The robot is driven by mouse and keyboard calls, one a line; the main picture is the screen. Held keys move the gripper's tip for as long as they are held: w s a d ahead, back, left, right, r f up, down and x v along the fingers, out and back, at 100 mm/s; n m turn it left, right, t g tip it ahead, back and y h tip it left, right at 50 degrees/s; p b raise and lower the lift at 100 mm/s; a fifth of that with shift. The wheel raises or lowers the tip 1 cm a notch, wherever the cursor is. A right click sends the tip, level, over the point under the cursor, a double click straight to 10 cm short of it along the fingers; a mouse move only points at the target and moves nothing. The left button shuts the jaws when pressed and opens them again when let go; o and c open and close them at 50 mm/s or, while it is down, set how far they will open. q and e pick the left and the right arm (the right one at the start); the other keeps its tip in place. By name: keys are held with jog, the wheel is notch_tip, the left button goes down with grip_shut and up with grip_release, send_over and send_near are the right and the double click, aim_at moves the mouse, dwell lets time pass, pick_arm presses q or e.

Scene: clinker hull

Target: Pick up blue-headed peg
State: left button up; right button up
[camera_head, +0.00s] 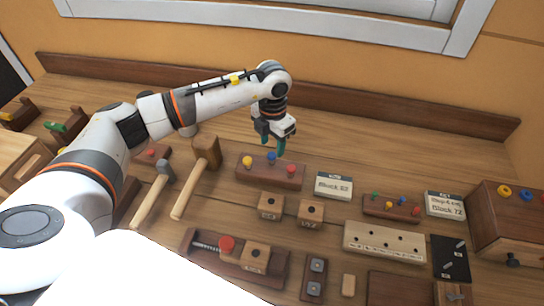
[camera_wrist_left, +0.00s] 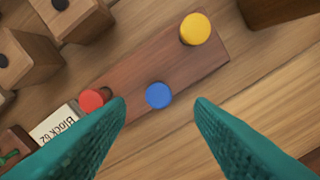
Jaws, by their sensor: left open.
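The blue-headed peg (camera_head: 271,158) stands in a dark wooden block (camera_head: 262,175) in the middle of the bench, between a yellow-headed peg (camera_head: 247,161) and a red-headed peg (camera_head: 291,169). In the left wrist view the blue head (camera_wrist_left: 159,96) shows from above, between the two teal fingers and a little beyond their tips. My left gripper (camera_head: 274,146) is open and empty, just above the block near the blue head. In the wrist view its fingers (camera_wrist_left: 160,105) are apart, with the red head (camera_wrist_left: 92,100) close to the left fingertip. My right gripper is not in view.
A label card (camera_head: 334,186) stands right of the block. Two small wooden cubes (camera_head: 271,206) sit in front of it. A wooden mallet (camera_head: 205,155) and a hammer (camera_head: 164,172) lie to the left. Another small block with coloured pegs (camera_head: 391,208) is farther right.

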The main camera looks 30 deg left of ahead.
aim_at(272, 154)
pick_arm(q)
jog(key=f+p, duration=0.1)
jog(key=f, duration=0.3)
jog(key=shift+s+f, duration=0.15)
jog(key=shift+s, duration=0.05)
jog(key=shift+c, duration=0.6)
jog(key=c, duration=0.9)
